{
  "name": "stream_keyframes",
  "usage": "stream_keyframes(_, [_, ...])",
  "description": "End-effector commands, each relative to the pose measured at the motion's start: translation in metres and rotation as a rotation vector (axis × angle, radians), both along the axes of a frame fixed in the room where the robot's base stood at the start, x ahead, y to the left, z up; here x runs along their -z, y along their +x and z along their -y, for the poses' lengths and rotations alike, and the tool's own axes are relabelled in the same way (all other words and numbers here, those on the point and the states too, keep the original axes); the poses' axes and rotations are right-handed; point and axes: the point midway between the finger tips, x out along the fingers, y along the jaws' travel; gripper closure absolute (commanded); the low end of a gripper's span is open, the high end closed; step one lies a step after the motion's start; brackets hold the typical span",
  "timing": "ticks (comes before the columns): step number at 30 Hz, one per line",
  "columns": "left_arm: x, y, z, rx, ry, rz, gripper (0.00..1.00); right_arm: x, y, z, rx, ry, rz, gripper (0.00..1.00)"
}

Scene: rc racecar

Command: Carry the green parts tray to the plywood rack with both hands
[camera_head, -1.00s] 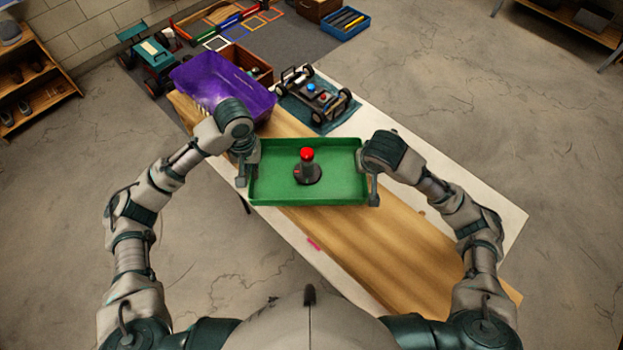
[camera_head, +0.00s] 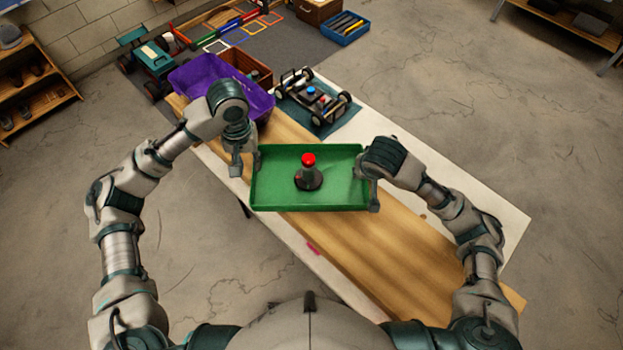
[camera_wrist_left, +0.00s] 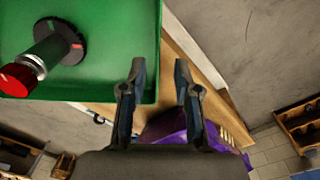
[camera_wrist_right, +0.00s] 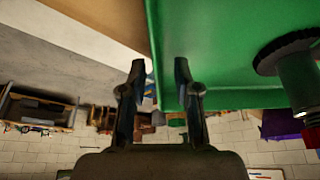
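The green parts tray (camera_head: 345,198) sits over the workbench, a black stick with a red knob (camera_head: 308,172) standing in it. My left gripper (camera_head: 240,168) is at the tray's left end; in the left wrist view its fingers (camera_wrist_left: 158,65) are apart, the tray's edge appearing between them. My right gripper (camera_head: 371,190) is at the right end; in the right wrist view its fingers (camera_wrist_right: 159,65) are also apart, with the tray's wall between them. I see no finger closed on the wall. Wooden shelf units stand at left (camera_head: 35,85) and top right (camera_head: 560,18); which is the plywood rack I cannot tell.
The workbench (camera_head: 440,265) runs diagonally beneath the tray. Behind the tray are a purple bin (camera_head: 200,78) and a small racecar (camera_head: 318,100) on a teal mat. A blue tray (camera_head: 345,28) lies on the far floor. The concrete floor right of the bench is open.

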Motion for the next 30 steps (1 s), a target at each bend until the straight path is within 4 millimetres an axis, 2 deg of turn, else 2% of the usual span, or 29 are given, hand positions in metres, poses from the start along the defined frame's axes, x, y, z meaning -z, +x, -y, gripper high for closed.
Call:
stream_keyframes(1, [-0.013,0.001,0.0,-0.001,0.002,0.005,0.69,0.0,0.0,0.0,0.0,0.0,0.0,0.69])
stream_keyframes(6, [-0.04,0.001,0.001,-0.001,0.002,0.002,0.69,0.0,0.0,0.0,0.0,0.0,0.0,0.69])
stream_keyframes(13, [-0.053,0.001,0.001,-0.002,0.002,-0.002,0.69,-0.008,-0.002,0.0,0.0,0.0,0.004,0.69])
stream_keyframes(17, [-0.053,0.0,0.001,-0.001,0.002,-0.002,0.69,-0.027,-0.009,0.001,0.0,-0.002,0.009,0.69])
stream_keyframes(24, [-0.052,0.0,0.001,-0.001,0.002,-0.002,0.69,-0.074,-0.028,0.001,-0.001,-0.002,0.007,0.69])
stream_keyframes(30, [-0.052,0.001,0.001,-0.001,0.002,-0.002,0.69,-0.101,-0.04,0.001,0.0,0.0,0.003,0.69])
